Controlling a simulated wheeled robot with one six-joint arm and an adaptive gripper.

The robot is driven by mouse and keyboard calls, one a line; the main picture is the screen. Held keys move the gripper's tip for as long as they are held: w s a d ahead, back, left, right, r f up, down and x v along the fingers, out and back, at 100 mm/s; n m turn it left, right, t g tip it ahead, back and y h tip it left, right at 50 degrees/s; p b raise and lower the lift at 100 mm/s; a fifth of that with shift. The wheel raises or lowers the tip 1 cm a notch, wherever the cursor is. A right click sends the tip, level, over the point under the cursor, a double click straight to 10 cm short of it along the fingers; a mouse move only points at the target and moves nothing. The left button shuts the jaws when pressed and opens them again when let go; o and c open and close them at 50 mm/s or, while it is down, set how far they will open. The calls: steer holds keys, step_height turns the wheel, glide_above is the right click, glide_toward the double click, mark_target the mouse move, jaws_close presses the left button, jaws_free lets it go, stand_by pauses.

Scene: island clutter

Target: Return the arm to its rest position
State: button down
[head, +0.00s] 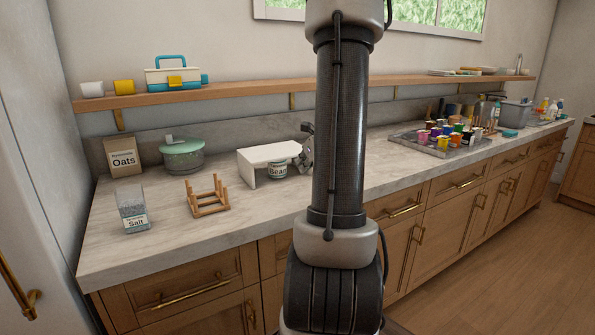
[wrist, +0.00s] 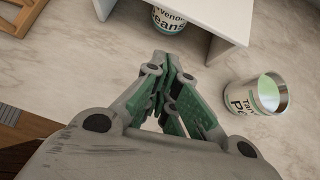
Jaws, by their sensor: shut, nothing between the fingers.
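My gripper (wrist: 172,68) points down over the marble counter in the wrist view, its green-padded fingers shut with nothing between them. In the head view my gripper (head: 307,152) shows only in part, at the right end of the white stand; my arm hides the rest. The white stand (wrist: 205,18) is just beyond the fingertips in the wrist view, with a beans can (wrist: 168,20) under it. An open-topped can (wrist: 258,97) with a partly readable label stands upright to the right of the fingers, apart from them.
A wooden rack (head: 207,196), salt container (head: 132,211), oats box (head: 124,158) and green lidded pot (head: 183,158) stand on the left counter (head: 165,240). A tray (head: 412,142) of colourful cups lies to the right. A wooden shelf (head: 240,91) runs along the wall above.

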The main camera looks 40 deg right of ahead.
steer(key=shift+v, duration=1.2)
